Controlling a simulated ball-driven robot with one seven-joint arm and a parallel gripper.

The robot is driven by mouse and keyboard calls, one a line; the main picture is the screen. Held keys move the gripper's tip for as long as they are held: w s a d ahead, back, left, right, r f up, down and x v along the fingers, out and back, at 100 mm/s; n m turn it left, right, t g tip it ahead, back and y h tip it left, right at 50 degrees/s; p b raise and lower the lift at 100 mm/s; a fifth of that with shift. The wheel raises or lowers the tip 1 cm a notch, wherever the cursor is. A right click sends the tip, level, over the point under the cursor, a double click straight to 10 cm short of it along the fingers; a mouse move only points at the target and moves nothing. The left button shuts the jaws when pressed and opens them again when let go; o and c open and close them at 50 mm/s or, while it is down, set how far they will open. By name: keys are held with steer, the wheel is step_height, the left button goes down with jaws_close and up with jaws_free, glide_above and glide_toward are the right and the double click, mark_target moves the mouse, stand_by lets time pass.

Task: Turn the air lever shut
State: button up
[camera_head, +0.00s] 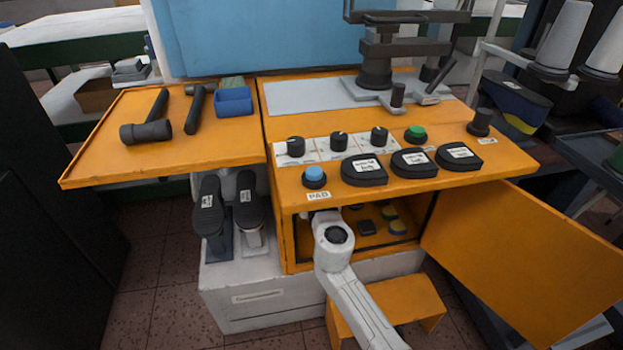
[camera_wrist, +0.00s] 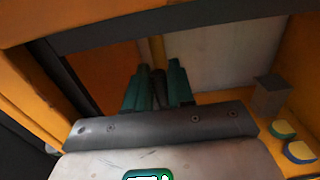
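In the wrist view my gripper (camera_wrist: 158,72) points into the orange cabinet, with its two dark green fingers a little apart. A small dark piece (camera_wrist: 159,82) shows in the narrow gap between them, in front of a yellow upright pipe (camera_wrist: 157,50). It may be the air lever, but its shape is mostly hidden. I cannot tell whether the fingers touch it. In the head view my white arm reaches into the open cabinet (camera_head: 290,235), and my gripper is hidden there.
The cabinet's orange door (camera_head: 525,260) stands open to the right. Dark and coloured round pieces (camera_head: 389,212) lie inside on the right. An orange step (camera_head: 415,300) stands below. The worktop above carries knobs, a blue button (camera_head: 314,174) and labelled black pads (camera_head: 364,168).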

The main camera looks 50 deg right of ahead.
jaws_close()
stand_by(0.4)
steer(key=s+d+f+m+b, duration=0.2)
steer(key=m+b, duration=0.3)
steer(key=m, duration=0.4)
steer(key=s+d+f+m+b, duration=0.2)
steer(key=d+f+m+b, duration=0.2)
steer(key=m, duration=0.5)
steer(key=shift+f+b, duration=0.45)
steer(key=shift+f, duration=0.35)
steer(key=shift+s+d, duration=0.1)
steer(key=shift+s, duration=0.05)
steer(key=shift+o, duration=1.5)
jaws_free()
